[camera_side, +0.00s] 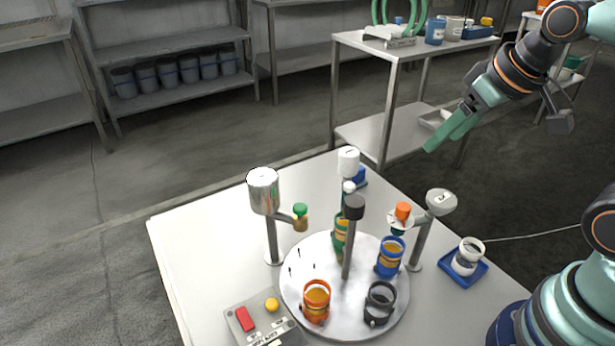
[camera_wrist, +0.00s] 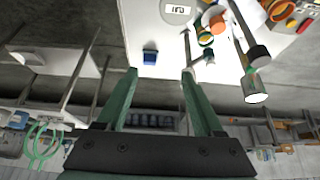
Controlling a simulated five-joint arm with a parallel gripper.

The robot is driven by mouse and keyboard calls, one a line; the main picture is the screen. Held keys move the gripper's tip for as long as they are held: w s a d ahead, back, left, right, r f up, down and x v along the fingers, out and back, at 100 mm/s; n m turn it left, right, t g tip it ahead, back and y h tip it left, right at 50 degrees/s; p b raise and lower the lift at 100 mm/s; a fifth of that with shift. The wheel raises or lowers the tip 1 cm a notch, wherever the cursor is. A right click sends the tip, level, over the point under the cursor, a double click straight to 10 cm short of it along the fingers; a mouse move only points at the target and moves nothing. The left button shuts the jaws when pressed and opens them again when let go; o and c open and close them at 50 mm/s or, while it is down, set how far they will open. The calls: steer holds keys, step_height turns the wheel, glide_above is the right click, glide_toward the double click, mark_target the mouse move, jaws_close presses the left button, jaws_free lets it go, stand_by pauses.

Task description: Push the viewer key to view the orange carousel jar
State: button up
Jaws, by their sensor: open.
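The orange carousel jar (camera_side: 316,301) stands on the front-left of the round pale carousel (camera_side: 322,328), with a black jar (camera_side: 379,304), a blue jar (camera_side: 390,257) and a green jar (camera_side: 341,236) also on it. A grey control box (camera_side: 262,326) at the table's front left has a red key (camera_side: 245,318) and a yellow key (camera_side: 272,304). I cannot read which is the viewer key. The box shows partly in the wrist view (camera_wrist: 293,17). My gripper (camera_side: 442,143) is open and empty, high above the table's back right, far from the box. Its fingers show in the wrist view (camera_wrist: 159,76).
A silver canister on a post (camera_side: 264,191), a white-topped post (camera_side: 348,162) and a grey-headed post (camera_side: 441,202) surround the carousel. A dark-topped post (camera_side: 353,208) rises at its middle. A white cup (camera_side: 466,258) stands on a blue tray (camera_side: 463,279) at right.

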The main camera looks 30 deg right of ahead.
steer(key=shift+c, duration=0.3)
jaws_close()
stand_by(1.6)
